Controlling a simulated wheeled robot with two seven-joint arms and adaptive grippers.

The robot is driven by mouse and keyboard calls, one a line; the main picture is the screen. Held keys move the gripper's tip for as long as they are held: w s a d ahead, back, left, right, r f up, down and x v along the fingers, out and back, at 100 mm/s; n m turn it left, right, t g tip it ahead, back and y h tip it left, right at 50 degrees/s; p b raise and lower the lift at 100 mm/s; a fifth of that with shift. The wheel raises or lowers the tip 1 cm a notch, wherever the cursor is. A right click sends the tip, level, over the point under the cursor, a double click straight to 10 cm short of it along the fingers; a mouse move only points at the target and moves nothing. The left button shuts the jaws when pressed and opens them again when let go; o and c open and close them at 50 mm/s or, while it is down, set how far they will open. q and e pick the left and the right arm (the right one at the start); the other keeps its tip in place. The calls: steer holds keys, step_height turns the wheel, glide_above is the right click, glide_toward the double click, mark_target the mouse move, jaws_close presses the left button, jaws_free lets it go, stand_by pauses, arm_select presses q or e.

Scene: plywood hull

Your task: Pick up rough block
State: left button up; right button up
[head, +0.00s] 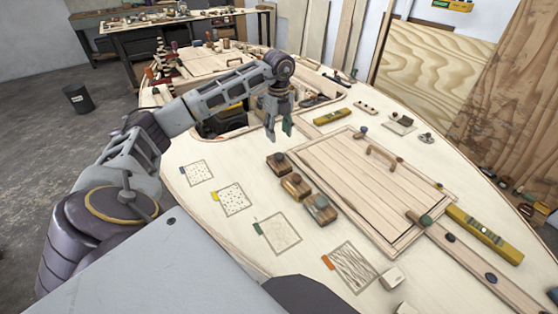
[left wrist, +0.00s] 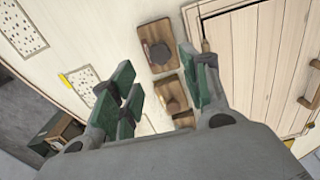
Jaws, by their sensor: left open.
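Three wooden blocks with dark round knobs lie in a row on the pale plywood surface: a far block (head: 279,164), a middle block (head: 296,187) and a near block (head: 320,209). I cannot tell from their tops which one is the rough block. My left gripper (head: 279,133) is open and empty, pointing down above the plywood just beyond the far block. In the left wrist view, its green-padded fingers (left wrist: 160,78) stand apart, with one block (left wrist: 158,45) fully visible and another (left wrist: 172,95) between the fingers. A third is mostly hidden. My right gripper is out of view.
A framed panel (head: 370,185) with a wooden handle lies right of the blocks. Textured swatches with coloured tabs (head: 232,199) lie to the left and front. An opening (head: 222,122) is cut in the plywood.

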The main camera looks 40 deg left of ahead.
mark_target(279, 154)
arm_select(q)
step_height(279, 154, down, 4)
steer(key=shift+r, duration=0.2)
steer(key=shift+f, duration=0.75)
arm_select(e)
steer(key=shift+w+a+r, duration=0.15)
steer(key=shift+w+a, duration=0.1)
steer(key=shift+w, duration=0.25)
